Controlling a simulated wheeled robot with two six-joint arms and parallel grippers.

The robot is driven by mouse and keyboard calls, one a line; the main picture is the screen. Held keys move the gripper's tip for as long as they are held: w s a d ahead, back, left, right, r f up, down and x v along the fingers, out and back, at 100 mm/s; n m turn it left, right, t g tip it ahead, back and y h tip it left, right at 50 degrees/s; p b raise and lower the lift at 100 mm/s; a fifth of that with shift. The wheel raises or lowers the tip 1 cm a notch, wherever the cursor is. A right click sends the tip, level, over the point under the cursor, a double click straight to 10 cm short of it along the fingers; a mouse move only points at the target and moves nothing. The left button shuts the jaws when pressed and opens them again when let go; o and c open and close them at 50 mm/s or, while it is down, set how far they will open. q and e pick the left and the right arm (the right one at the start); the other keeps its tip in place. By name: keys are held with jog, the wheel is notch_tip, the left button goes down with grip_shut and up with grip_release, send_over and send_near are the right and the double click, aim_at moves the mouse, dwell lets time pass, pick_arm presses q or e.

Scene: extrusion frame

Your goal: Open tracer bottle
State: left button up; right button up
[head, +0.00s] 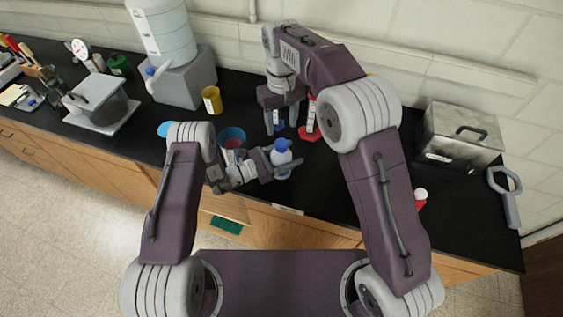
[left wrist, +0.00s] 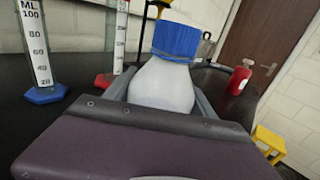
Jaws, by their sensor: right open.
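The tracer bottle (head: 281,161) is white with a blue cap. In the left wrist view, its blue cap (left wrist: 176,41) is on the neck and the white body (left wrist: 163,86) sits between the fingers. My left gripper (head: 279,168) has a finger on either side of the bottle and appears closed around its body. The bottle stands near the counter's front edge; I cannot tell whether its base touches the counter. My right gripper (head: 280,103) is open with fingers pointing down, behind the bottle and away from its cap. It is near a blue-footed cylinder (head: 278,127).
A red-footed cylinder (head: 309,127) stands right of the blue one; both show in the left wrist view. A blue tub (head: 231,138) is left of the bottle. A red bottle (head: 421,196) and metal box (head: 459,135) are at right. A yellow cup (head: 212,100) stands behind.

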aim_at(281, 142)
pick_arm(q)
grip_shut()
pick_arm(e)
jog(key=m, duration=0.8)
jog(key=shift+m, duration=0.3)
jog(key=m, duration=0.6)
jog(key=shift+m, duration=0.3)
jog(key=m, duration=0.9)
jog(key=shift+m, duration=0.3)
jog(key=m, duration=0.6)
jog(key=shift+a+m, duration=0.1)
jog(key=shift+m, duration=0.3)
notch_tip(281, 142, down, 8)
grip_shut()
